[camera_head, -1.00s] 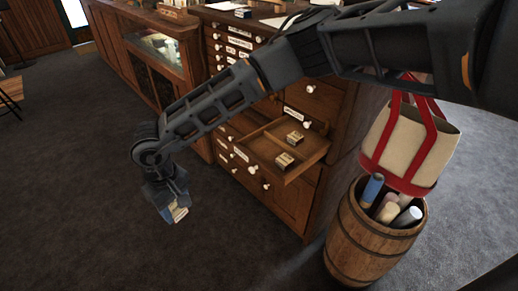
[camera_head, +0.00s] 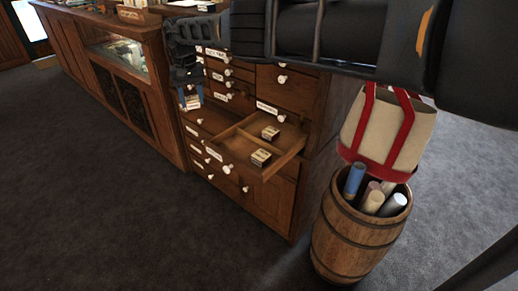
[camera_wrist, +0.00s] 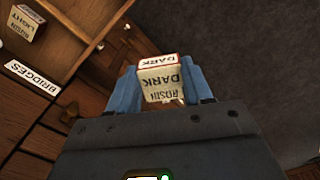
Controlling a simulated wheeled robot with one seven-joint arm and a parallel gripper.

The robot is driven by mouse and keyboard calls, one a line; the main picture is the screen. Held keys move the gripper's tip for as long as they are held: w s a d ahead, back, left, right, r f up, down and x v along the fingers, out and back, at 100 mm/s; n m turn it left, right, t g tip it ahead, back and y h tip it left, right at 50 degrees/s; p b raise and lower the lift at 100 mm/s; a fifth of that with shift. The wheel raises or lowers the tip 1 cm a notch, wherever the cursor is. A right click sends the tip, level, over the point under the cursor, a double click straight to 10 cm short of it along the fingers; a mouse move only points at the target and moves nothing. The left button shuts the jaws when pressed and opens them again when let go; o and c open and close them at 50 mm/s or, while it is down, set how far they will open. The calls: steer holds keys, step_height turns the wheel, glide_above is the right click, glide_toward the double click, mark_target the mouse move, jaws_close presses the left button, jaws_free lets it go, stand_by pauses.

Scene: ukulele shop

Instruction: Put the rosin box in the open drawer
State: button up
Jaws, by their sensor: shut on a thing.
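My gripper (camera_head: 188,94) is shut on a small pale box with red trim (camera_head: 191,103), held in the air left of the open drawer. In the wrist view the blue fingers (camera_wrist: 161,92) clasp the rosin box (camera_wrist: 160,75), lettered "DARK ROSIN" and seen upside down. The open drawer (camera_head: 232,147) juts from the wooden cabinet and has a divider. Two similar small boxes sit in it, a rear one (camera_head: 270,132) and a front one (camera_head: 261,157). A box lettered "LIGHT" (camera_wrist: 26,22) shows in a compartment at the wrist view's upper left.
A "BRIDGES" label (camera_wrist: 32,78) shows in the wrist view. A barrel of rolled tubes (camera_head: 355,238) stands right of the cabinet, under a cream and red bag (camera_head: 388,130). A glass-topped counter (camera_head: 125,60) runs to the back left. The front-left floor is clear.

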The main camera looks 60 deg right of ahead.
steer(key=shift+s+d+m, duration=0.3)
steer(key=shift+d, duration=0.5)
steer(key=s+d+f+m+b, duration=0.1)
steer(key=s+d+m+b, duration=0.1)
steer(key=s+d, duration=0.3)
steer(key=shift+s+d+f+m, duration=0.15)
steer(key=shift+s+d+m, duration=0.2)
steer(key=shift+d, duration=1.1)
